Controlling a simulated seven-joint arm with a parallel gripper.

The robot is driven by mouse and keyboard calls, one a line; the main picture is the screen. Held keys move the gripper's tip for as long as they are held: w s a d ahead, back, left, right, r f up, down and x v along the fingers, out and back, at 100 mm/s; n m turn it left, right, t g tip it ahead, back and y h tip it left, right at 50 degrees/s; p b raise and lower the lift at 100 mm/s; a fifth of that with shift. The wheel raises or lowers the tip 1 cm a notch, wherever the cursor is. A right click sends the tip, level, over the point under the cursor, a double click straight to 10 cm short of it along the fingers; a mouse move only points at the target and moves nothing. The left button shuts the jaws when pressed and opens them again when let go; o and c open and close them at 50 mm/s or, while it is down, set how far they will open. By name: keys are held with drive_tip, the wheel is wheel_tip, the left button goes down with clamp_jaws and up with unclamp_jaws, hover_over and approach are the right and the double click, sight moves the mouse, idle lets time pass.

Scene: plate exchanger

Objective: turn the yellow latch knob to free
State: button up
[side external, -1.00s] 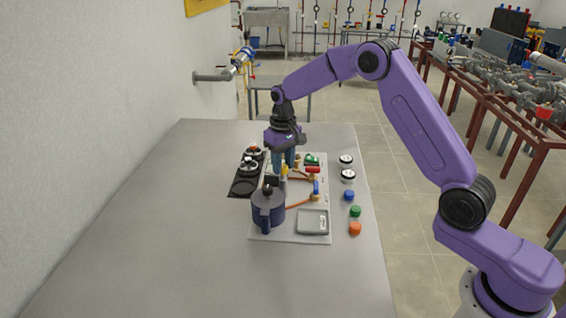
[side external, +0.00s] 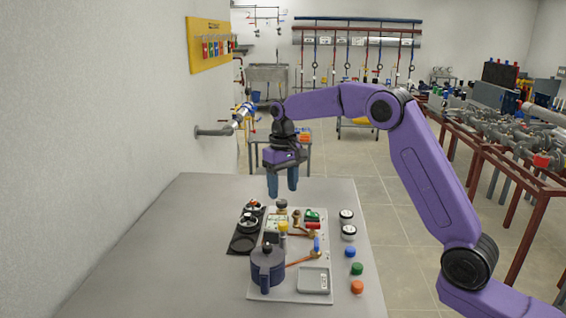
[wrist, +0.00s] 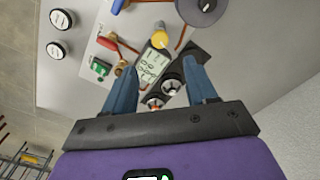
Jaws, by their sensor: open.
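The yellow latch knob (side external: 283,227) stands upright on the light grey board (side external: 262,293), behind the dark blue pot. It also shows in the wrist view (wrist: 159,40), beyond my fingertips and near the top centre. My gripper (side external: 282,192) hangs in the air above the board, apart from the knob, with its two blue fingers spread and nothing between them. In the wrist view my gripper (wrist: 157,75) frames a pale marked panel (wrist: 152,65) and part of a black rack. I cannot tell the knob's turn angle.
The dark blue pot (side external: 268,268) stands in front of the knob. A red-handled valve (side external: 312,226) and a blue lever (side external: 317,244) are to its right. A black rack (side external: 243,243) with wheels lies left. Gauges and coloured caps (side external: 357,269) line the right. The table's left side is clear.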

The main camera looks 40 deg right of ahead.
wheel_tip(320, 180, up, 7)
idle(0.3)
drive_tip(key=shift+f, duration=0.1)
drive_tip(key=s+a+f+n, duration=0.1)
drive_tip(key=s+a+n, duration=0.3)
drive_tip(key=s, duration=0.5)
drive_tip(key=s+a+f+n, duration=0.1)
drive_tip(key=s+a+n, duration=0.1)
drive_tip(key=s+a, duration=0.5)
drive_tip(key=s+d+f+n, duration=0.2)
drive_tip(key=s+d, duration=0.1)
drive_tip(key=s, duration=0.5)
drive_tip(key=s+d+f+n, duration=0.2)
drive_tip(key=s+d+f, duration=0.1)
drive_tip(key=s, duration=0.6)
drive_tip(key=s+d+f+n, duration=0.2)
drive_tip(key=s+d, duration=0.1)
drive_tip(key=s, duration=0.6)
drive_tip(key=shift+s+f+n, duration=0.15)
drive_tip(key=shift+f+n, duration=0.05)
drive_tip(key=shift+n, duration=0.2)
